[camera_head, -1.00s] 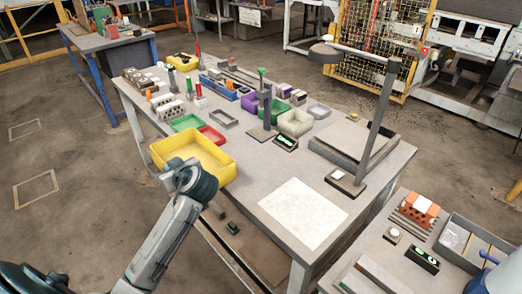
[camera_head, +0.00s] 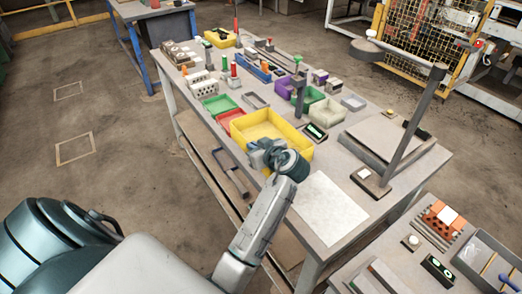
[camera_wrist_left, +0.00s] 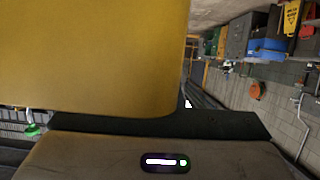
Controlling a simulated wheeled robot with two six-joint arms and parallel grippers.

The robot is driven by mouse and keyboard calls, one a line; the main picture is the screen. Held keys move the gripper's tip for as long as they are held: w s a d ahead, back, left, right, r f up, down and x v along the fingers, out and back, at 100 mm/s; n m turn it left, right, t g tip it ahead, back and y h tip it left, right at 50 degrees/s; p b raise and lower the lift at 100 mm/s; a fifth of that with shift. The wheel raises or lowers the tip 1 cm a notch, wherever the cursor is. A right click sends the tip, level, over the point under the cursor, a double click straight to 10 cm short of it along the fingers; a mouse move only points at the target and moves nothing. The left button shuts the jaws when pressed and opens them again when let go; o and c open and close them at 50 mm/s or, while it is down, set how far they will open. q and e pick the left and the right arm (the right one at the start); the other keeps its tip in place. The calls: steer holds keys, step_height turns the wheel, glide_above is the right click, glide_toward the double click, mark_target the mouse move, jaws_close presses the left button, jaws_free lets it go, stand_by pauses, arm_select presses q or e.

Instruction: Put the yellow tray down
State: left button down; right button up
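The yellow tray (camera_head: 292,148) is over the near long side of the workbench in the head view, left of the white sheet. It looks about level and overlaps part of the red tray (camera_head: 226,122). I cannot tell whether its base touches the bench. My left gripper (camera_head: 263,150) is at the tray's near wall and shut on it. In the left wrist view the yellow tray (camera_wrist_left: 90,55) fills the upper left, close against the dark gripper part (camera_wrist_left: 150,125). The fingertips are hidden. My right gripper is in no view.
The workbench (camera_head: 280,190) carries a green tray (camera_head: 217,104) and a small grey frame (camera_head: 256,100) behind the yellow tray. A dark post (camera_head: 299,95) and a labelled black device (camera_head: 315,132) stand to its right. The white sheet (camera_head: 328,208) lies flat, with clear bench around it.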

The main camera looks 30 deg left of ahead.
arm_select(q)
steer(key=shift+w+d+f, duration=0.1)
steer(key=shift+w+d, duration=0.5)
steer(key=shift+d, duration=0.2)
steer(key=shift+f+p, duration=0.3)
steer(key=shift+p, duration=0.15)
step_height(320, 180, down, 2)
steer(key=shift+f+p, duration=0.1)
steer(key=shift+p, duration=0.45)
steer(key=shift+f, duration=0.4)
steer(key=c, duration=1.6)
jaws_free()
